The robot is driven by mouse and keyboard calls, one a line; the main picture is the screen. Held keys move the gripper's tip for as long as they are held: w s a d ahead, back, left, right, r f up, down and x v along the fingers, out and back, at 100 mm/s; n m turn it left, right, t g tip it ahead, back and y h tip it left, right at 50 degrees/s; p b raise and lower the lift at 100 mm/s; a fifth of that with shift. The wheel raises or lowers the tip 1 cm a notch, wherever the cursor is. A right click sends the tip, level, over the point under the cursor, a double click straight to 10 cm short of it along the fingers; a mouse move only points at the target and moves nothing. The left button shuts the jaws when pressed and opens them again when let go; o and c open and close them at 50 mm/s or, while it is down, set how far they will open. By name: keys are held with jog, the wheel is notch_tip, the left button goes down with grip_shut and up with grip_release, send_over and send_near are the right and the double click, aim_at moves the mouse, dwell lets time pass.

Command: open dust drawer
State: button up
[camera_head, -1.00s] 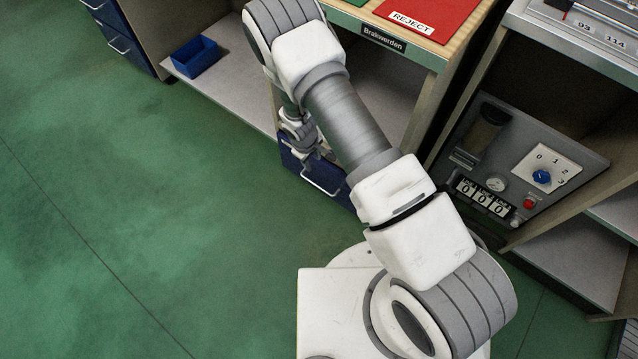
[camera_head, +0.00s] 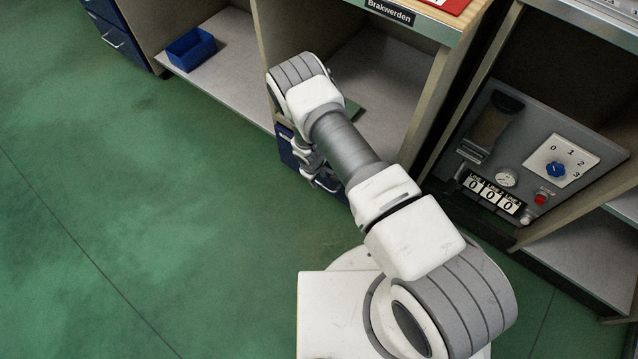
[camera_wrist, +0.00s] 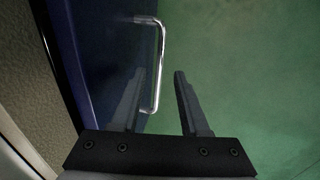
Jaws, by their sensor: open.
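The dark blue drawer front (camera_head: 286,147) is low on the cabinet in the head view, partly hidden behind my arm. In the wrist view the blue front (camera_wrist: 92,40) fills the left side, with its bright metal bar handle (camera_wrist: 161,60) standing out from it. My gripper (camera_wrist: 159,73) is open, and the handle bar shows between its two fingers in that view. I cannot tell whether either finger touches the bar. In the head view my gripper (camera_head: 326,178) is small and dark beside the drawer, mostly covering the handle.
The cabinet's shelf holds a small blue bin (camera_head: 190,49). Another blue drawer unit (camera_head: 115,38) stands at the upper left. A control panel (camera_head: 520,160) with a dial and counters is at the right. The green floor (camera_head: 130,200) to the left is clear.

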jog(key=shift+w+d+f+b, duration=0.1)
jog(key=shift+w+f+b, duration=0.05)
jog(key=shift+f, duration=0.5)
jog(key=shift+w+d+f+b, duration=0.1)
jog(key=shift+f+b, duration=0.05)
jog(key=shift+f, duration=0.45)
grip_shut()
dwell(0.5)
